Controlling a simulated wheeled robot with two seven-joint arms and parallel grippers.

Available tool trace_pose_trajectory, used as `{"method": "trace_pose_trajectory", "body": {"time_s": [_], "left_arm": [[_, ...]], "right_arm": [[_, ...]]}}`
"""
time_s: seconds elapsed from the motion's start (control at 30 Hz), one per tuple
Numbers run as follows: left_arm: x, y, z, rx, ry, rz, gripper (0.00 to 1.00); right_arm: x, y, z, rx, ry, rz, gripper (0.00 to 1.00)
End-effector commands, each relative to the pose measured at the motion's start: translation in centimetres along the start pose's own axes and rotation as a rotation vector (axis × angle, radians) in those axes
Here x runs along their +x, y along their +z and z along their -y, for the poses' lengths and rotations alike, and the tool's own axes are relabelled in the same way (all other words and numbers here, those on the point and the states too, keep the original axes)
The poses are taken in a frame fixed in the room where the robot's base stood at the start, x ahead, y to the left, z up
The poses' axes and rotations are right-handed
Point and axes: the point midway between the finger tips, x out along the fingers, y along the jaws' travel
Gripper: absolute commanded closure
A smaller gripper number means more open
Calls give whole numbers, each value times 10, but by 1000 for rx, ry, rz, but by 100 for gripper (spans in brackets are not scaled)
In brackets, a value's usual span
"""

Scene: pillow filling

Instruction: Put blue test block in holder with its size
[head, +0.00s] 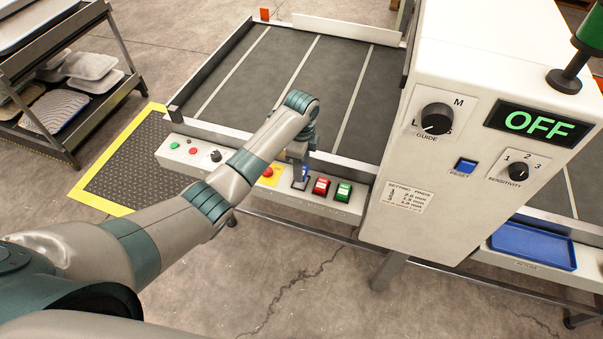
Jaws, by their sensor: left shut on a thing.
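My left gripper (299,178) points down over the front control rail of the conveyor, between the yellow-backed red button and the red switch. It is shut on a small blue piece, the blue test block (305,172), of which only a sliver shows beside the fingers. The fingers and wrist hide most of the block and what is directly under it, so I cannot tell whether it touches the rail. No holder with a readable size is clear in this view. My right gripper is not in view.
The front rail (231,158) carries a red switch (321,187) and a green switch (343,192) just right of the gripper. The white machine housing (470,90), its display reading OFF, stands to the right. A blue tray (530,246) sits at lower right. A rack (105,45) stands at upper left.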

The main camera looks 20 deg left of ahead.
Motion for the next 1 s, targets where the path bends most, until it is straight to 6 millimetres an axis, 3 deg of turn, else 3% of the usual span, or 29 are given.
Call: {"method": "trace_pose_trajectory", "body": {"time_s": [0.3,0.57,0.6,0.63,1.0], "left_arm": [[33,0,-1,0,3,0,84],[37,0,-2,0,4,1,84],[38,0,-2,0,4,1,52],[37,0,-2,0,4,1,45],[35,0,-1,0,1,1,43]], "right_arm": [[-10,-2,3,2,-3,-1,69],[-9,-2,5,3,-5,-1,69],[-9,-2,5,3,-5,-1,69],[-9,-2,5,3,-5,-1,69],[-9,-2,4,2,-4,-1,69]]}}
